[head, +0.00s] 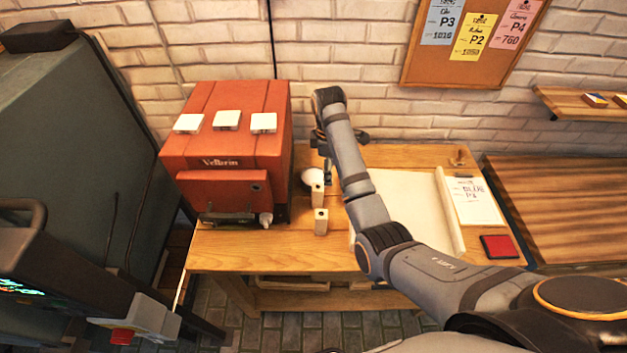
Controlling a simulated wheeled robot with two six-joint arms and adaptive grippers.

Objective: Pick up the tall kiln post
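Two pale square posts with dark holes in their tops stand upright on the wooden table, right of the red kiln. The rear post (318,196) is just below my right gripper in the picture. The front post (321,222) stands a little nearer. I cannot tell surely which is taller. My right gripper (328,178) points down behind the rear post, partly hidden by my own forearm. I cannot tell whether its fingers are open, or whether they touch anything. My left gripper is out of view.
The red kiln (222,150) has three white blocks on top. A white round object (313,178) lies beside my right gripper. A pale sheet (405,200), a card (474,199) and a red pad (499,246) lie to the right. The table's front left is clear.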

